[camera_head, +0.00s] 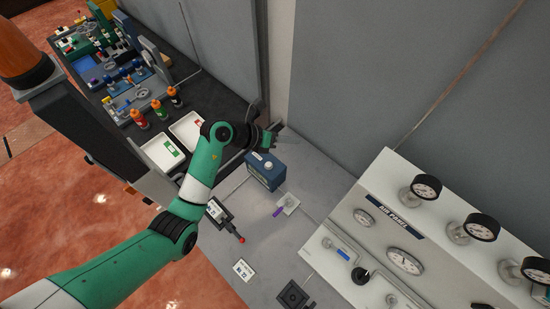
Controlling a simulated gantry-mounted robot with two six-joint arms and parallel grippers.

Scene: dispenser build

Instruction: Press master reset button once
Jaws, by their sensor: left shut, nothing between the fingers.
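A blue box (265,173) with a pale round knob (268,164) on top stands on the grey bench, near the wall. I cannot read any label that marks it as the master reset button. My left arm reaches in from the lower left. My left gripper (271,137) is shut and empty, just beyond and above the blue box, close to the wall. Its fingertips are small and partly dark here. My right gripper is not in view.
A white air panel (372,219) with several gauges stands at the right. A lever device with a red ball (242,240) and a small plate with a purple handle (278,211) are on the bench. White trays (162,150) and bottles (158,107) stand at the upper left.

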